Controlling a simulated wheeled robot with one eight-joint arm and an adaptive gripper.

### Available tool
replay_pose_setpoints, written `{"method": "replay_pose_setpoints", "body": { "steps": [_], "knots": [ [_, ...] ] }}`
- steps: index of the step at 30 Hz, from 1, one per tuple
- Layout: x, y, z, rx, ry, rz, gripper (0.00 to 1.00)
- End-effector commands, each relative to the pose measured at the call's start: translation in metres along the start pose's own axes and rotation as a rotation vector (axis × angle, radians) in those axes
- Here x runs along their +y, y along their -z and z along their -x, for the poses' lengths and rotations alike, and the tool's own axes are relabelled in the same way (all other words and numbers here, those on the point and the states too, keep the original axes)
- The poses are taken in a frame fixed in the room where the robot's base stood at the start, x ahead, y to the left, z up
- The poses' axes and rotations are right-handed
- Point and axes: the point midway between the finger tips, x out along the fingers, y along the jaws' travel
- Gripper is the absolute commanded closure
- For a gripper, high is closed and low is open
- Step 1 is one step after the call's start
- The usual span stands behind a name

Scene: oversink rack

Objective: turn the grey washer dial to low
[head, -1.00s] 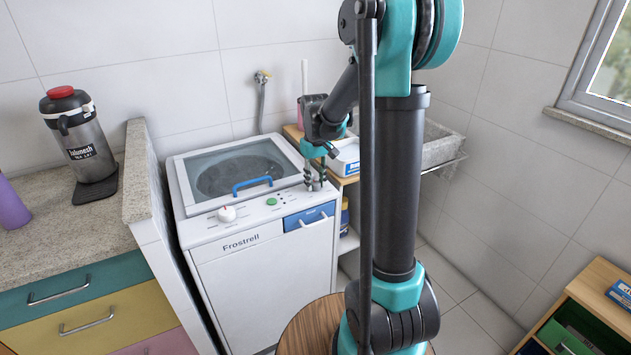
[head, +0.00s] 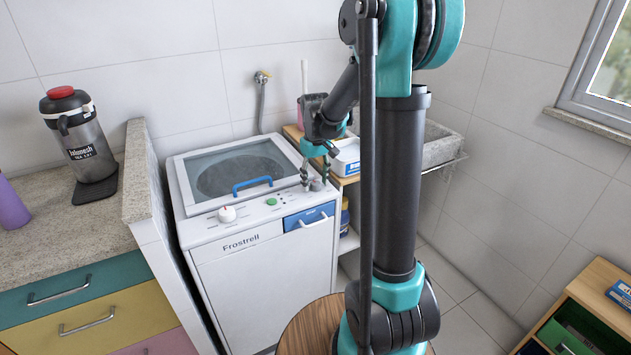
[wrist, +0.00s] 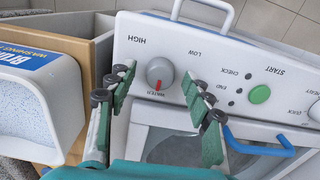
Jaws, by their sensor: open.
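The grey washer dial (wrist: 160,73) is round with a red mark, and sits on the white panel of the washing machine (head: 268,262). In the wrist view its red mark points down toward the WATER label; HIGH is printed at its upper left and LOW at its upper right. My gripper (wrist: 158,80) is open, with one fingertip on each side of the dial and gaps visible between. I cannot tell how far the tips are above the panel. In the head view my gripper (head: 313,176) is over the panel's right end, partly hiding the dial.
A white dial with a red mark (head: 228,214), a green start button (head: 271,202) and the blue lid handle (head: 252,185) are nearby. A white-and-blue box (wrist: 40,105) stands close beside the gripper on a wooden shelf. A granite counter (head: 40,240) is at the left.

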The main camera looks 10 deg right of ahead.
Motion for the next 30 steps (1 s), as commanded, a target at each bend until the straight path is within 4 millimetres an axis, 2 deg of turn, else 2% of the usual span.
{"method": "replay_pose_setpoints", "body": {
  "steps": [5, 12, 18, 24, 30],
  "knots": [
    [0.000, 0.000, 0.021, 0.000, 0.000, 0.000, 0.49],
    [0.000, 0.000, 0.069, 0.000, 0.000, 0.000, 0.49],
    [0.000, 0.000, 0.101, 0.000, 0.000, 0.000, 0.49],
    [0.000, 0.000, 0.116, 0.000, 0.000, 0.000, 0.49],
    [0.000, 0.000, 0.117, 0.000, 0.000, 0.000, 0.49]
  ]
}}
